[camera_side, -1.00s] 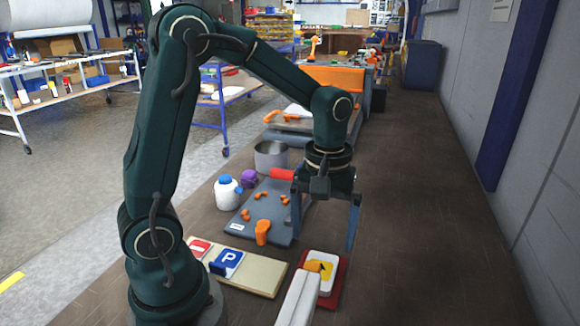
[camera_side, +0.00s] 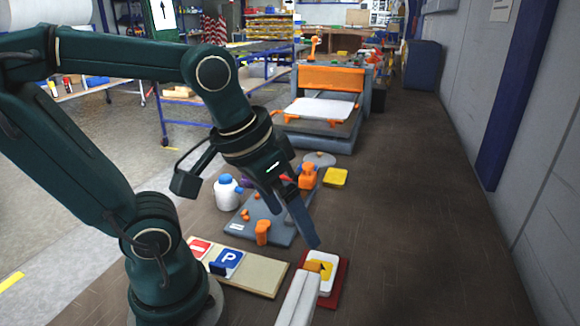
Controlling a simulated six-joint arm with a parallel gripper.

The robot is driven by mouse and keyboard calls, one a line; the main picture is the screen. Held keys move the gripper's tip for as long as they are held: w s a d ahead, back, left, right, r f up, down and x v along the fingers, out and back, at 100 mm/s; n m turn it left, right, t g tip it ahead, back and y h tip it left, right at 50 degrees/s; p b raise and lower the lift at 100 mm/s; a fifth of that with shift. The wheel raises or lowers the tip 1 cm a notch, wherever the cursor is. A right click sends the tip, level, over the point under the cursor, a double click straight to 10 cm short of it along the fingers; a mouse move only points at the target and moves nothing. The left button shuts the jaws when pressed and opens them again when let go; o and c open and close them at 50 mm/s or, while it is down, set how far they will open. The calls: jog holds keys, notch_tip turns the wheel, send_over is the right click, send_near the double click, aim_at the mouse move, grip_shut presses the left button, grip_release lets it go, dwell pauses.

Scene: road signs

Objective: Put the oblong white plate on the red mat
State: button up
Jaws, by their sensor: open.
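A white rectangular plate (camera_side: 328,259) with a yellow and black marking lies on the red mat (camera_side: 341,284). Its lower left is partly covered by an orange piece and a long whitish bar, so I cannot see its whole outline. My gripper (camera_side: 296,222) is above and left of the plate, tilted down and to the right. Its long blue-grey finger ends near the plate's upper edge in the picture; the other finger is mostly hidden. The gripper is open, with nothing visible between its jaws. I cannot tell the gap between finger and plate.
The whitish bar (camera_side: 298,301) juts in at the front. A beige board (camera_side: 259,275) left of the mat carries a blue P sign (camera_side: 227,261) and a red sign (camera_side: 199,247). Behind are a white jug (camera_side: 228,194), orange parts and a yellow block (camera_side: 336,178). The bench right is clear.

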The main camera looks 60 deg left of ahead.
jog(key=shift+s+d+f+m+t, duration=0.15)
jog(key=shift+s+m+t, duration=0.1)
jog(key=shift+s+m, duration=0.2)
jog(key=shift+s+d+f+m+t, duration=0.1)
jog(key=shift+s+m+t, duration=0.15)
jog(key=shift+s+m, duration=0.15)
dwell(0.7)
